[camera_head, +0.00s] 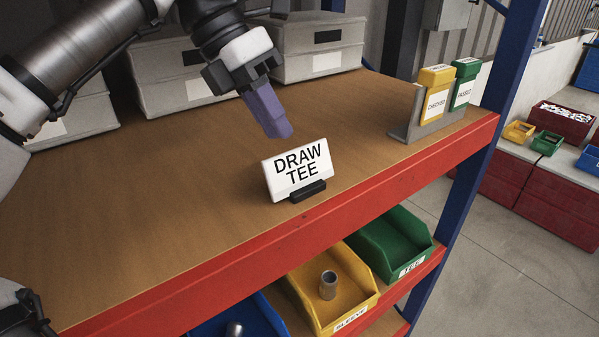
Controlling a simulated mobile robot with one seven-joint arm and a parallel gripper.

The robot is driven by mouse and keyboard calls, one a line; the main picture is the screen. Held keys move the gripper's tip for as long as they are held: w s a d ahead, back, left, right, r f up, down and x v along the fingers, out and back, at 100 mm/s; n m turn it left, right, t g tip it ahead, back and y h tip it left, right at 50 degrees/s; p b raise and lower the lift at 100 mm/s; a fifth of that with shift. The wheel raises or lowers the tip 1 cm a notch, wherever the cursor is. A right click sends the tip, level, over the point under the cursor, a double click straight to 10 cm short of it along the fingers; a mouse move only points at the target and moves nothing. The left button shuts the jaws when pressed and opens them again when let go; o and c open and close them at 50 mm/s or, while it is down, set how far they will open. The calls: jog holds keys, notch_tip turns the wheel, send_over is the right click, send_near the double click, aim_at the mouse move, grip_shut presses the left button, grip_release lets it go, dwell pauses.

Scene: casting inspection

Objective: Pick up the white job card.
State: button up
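The white job card (285,172) reads "DRAW TEE". It stands upright, leaning back a little, in a small black holder (308,191) near the front edge of the brown shelf top (150,215). My gripper (281,132) is above and behind the card, pointing down, with its purple fingers apart from the card. The fingers overlap in this view, so I cannot see whether there is a gap between them. Nothing shows held at their tips.
Grey boxes (318,34) line the back of the shelf. A grey stand (409,122) at right holds a yellow tag (436,95) and a green tag (465,82). Below are a yellow bin (366,294), a green bin (408,240) and a blue bin (262,318). The shelf left of the card is clear.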

aim_at(294, 162)
jog(key=shift+p+x, duration=1.15)
jog(key=shift+x, duration=2.1)
jog(key=shift+w, duration=0.15)
grip_shut()
